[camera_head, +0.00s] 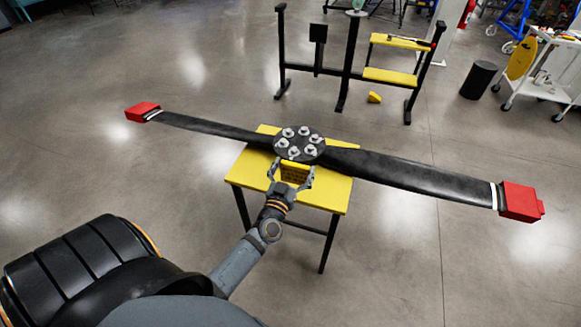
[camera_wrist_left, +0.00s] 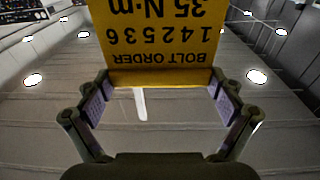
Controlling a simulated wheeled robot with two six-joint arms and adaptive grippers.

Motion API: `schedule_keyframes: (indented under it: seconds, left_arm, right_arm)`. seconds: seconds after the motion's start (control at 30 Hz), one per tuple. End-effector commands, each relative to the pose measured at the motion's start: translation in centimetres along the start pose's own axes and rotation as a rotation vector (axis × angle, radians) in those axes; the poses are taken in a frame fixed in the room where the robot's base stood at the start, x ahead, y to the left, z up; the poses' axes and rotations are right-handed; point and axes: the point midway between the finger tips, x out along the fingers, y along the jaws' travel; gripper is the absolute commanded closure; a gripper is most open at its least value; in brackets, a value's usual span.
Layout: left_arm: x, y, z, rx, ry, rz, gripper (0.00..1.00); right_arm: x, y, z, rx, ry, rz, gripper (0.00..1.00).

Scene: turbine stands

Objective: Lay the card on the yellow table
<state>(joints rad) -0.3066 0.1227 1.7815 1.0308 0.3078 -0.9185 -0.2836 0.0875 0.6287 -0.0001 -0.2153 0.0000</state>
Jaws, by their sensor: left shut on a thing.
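My left gripper (camera_head: 292,176) is shut on the yellow card (camera_head: 296,167) and holds it by its side edges, near the hub and over the yellow table (camera_head: 328,195). From the head view I cannot tell the gap between card and table. In the left wrist view the card (camera_wrist_left: 160,45) stands up between the fingertips (camera_wrist_left: 161,82), with black upside-down text reading "BOLT ORDER", a row of digits and "35 N·m". My right gripper is not in view.
A long black two-bladed rotor (camera_head: 400,172) with red tip covers (camera_head: 520,202) spans the table. Its round hub (camera_head: 299,145) carries several bolts. The table's front part is bare. A black stand (camera_head: 345,75), a dark bin (camera_head: 479,80) and a white cart (camera_head: 545,85) stand behind.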

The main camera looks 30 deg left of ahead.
Motion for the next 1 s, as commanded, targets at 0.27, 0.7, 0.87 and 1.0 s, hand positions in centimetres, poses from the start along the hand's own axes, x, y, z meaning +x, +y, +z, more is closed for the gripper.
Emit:
schedule_keyframes:
  seconds: [0.27,0.7,0.87,1.0]
  left_arm:
    - [5.0,-4.3,6.2,0.003,0.001,-0.001,0.37]
    - [7.0,-6.0,9.9,0.002,0.000,0.000,0.37]
    - [6.7,-5.9,12.0,0.000,0.000,0.000,0.37]
    - [6.7,-5.9,11.9,-0.001,0.001,0.001,0.37]
  right_arm:
    - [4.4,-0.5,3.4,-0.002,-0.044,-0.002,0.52]
    - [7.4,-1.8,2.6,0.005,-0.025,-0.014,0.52]
    - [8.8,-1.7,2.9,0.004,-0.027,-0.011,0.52]
    - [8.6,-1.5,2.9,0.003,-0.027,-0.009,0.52]
